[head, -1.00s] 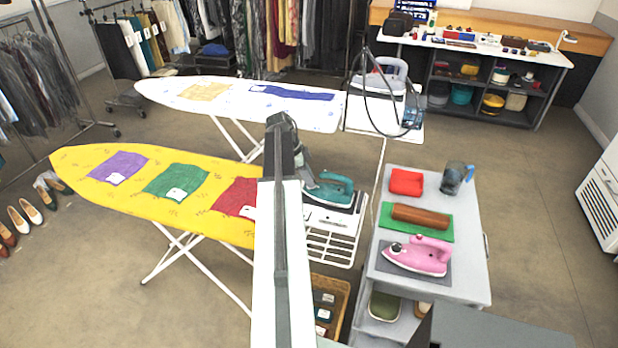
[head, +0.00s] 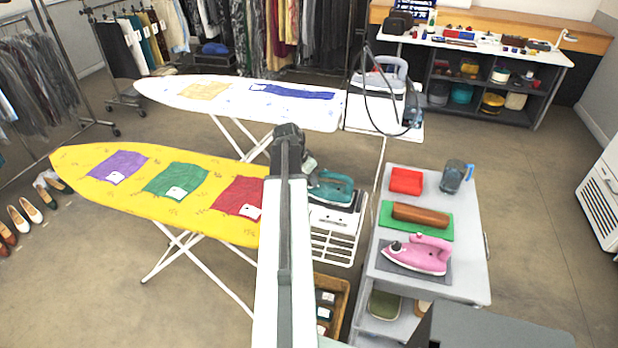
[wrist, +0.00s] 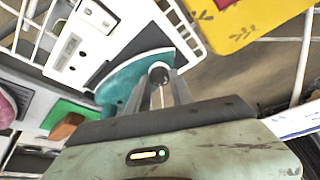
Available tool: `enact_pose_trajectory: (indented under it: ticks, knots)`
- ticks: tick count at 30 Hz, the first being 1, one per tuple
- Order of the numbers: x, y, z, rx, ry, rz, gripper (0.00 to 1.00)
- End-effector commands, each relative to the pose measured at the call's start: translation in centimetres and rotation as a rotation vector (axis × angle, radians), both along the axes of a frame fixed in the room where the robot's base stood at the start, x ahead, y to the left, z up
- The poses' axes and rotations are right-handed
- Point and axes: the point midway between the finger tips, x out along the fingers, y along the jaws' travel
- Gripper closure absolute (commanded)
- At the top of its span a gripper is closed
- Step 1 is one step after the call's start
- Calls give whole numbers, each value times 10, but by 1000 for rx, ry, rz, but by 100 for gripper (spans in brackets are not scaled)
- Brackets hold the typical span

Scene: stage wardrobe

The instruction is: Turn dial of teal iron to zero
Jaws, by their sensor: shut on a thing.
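The teal iron (head: 333,188) rests on the white rest at the right end of the yellow ironing board. In the wrist view the iron (wrist: 122,84) lies just beyond my gripper (wrist: 162,80). A small grey round dial (wrist: 158,72) at the iron's end sits between my fingertips, and they are shut on it. In the head view my own arm hides part of the board end, and the fingertips on the dial are hard to make out. The dial's markings cannot be read.
The yellow board (head: 130,205) with cloth patches is left.

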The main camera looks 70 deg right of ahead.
Motion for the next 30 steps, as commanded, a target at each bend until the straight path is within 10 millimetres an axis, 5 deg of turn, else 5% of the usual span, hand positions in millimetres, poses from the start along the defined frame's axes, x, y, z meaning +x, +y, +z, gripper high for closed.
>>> enact_pose_trajectory:
  ticks: [26,27,29,30]
  knots:
    - [-1,1,0,1,0,157,100]
    - [-1,1,0,1,0,157,67]
    - [-1,1,0,1,0,157,51]
    - [-1,1,0,1,0,157,51]
